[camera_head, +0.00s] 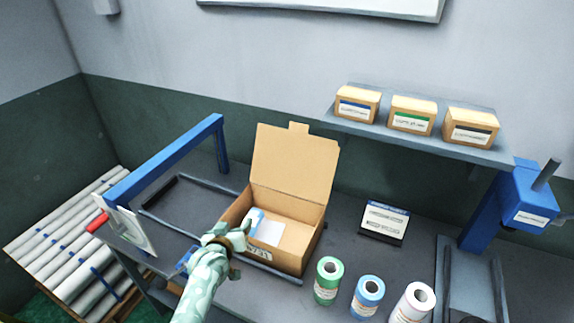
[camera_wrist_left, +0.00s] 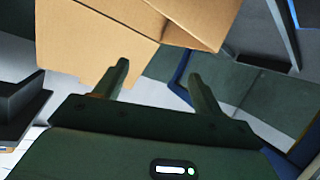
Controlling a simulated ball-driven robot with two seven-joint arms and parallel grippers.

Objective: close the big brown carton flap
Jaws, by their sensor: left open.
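The brown carton (camera_head: 313,238) stands on the grey table with its top open. Its big flap (camera_head: 295,165) stands up at the back, leaning slightly backward, with a small tab on its top edge. A white sheet or label (camera_head: 268,231) shows inside the carton. My left gripper (camera_head: 232,238) is at the carton's front left corner, below the flap and apart from it. In the left wrist view its two fingers (camera_wrist_left: 156,72) are spread with nothing visible between them, and brown cardboard (camera_wrist_left: 95,35) fills the upper left. My right gripper is not in view.
A blue frame (camera_head: 165,160) stands left of the carton. Green (camera_head: 327,280), blue (camera_head: 367,296) and white (camera_head: 413,302) rolls stand at the front right. A small sign (camera_head: 384,222) stands behind them. A shelf (camera_head: 420,143) with three small boxes is above right.

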